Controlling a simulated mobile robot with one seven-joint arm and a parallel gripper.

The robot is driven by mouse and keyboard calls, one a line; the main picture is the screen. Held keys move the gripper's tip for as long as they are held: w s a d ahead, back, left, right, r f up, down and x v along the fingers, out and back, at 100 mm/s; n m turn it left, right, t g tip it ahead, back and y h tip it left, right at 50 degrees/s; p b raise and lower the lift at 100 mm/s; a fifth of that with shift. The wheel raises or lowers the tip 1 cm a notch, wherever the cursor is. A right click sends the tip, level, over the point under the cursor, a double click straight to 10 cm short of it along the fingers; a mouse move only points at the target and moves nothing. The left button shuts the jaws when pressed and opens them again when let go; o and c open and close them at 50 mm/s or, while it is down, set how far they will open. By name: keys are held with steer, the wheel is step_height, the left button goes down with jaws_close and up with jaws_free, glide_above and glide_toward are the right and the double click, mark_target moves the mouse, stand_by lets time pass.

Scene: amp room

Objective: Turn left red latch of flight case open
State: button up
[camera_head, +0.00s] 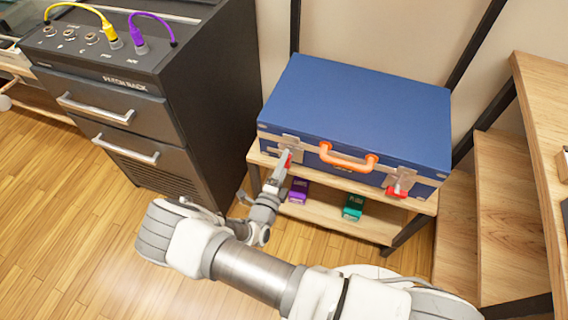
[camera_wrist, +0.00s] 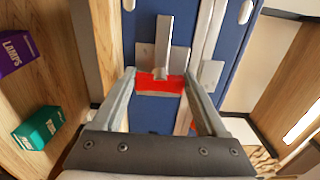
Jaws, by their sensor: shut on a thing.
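The blue flight case (camera_head: 360,105) lies closed on a wooden shelf unit, with an orange handle (camera_head: 348,158) on its front. The left red latch (camera_head: 289,161) is on the front left, below a metal plate, and is partly hidden by my gripper (camera_head: 284,164). In the wrist view, the red latch (camera_wrist: 160,84) sits between the two fingertips of my gripper (camera_wrist: 159,76). The gripper is shut on it. The latch's metal plate (camera_wrist: 148,55) shows just beyond. The right red latch (camera_head: 397,191) is free at the front right.
The shelf (camera_head: 325,213) below holds a purple box (camera_head: 299,190) and a green box (camera_head: 353,207). A black rack cabinet (camera_head: 200,90) with two drawers stands close on the left. Wooden steps (camera_head: 490,200) stand on the right. Open floor lies at the front left.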

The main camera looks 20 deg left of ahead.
stand_by(0.5)
steer(key=o, duration=1.3)
steer(key=s+a+p, duration=0.1)
steer(key=s+p, duration=0.1)
steer(key=s, duration=1.5)
steer(key=shift+s+a+p, duration=0.15)
steer(key=shift+s+p, duration=0.05)
steer(key=shift+p, duration=0.1)
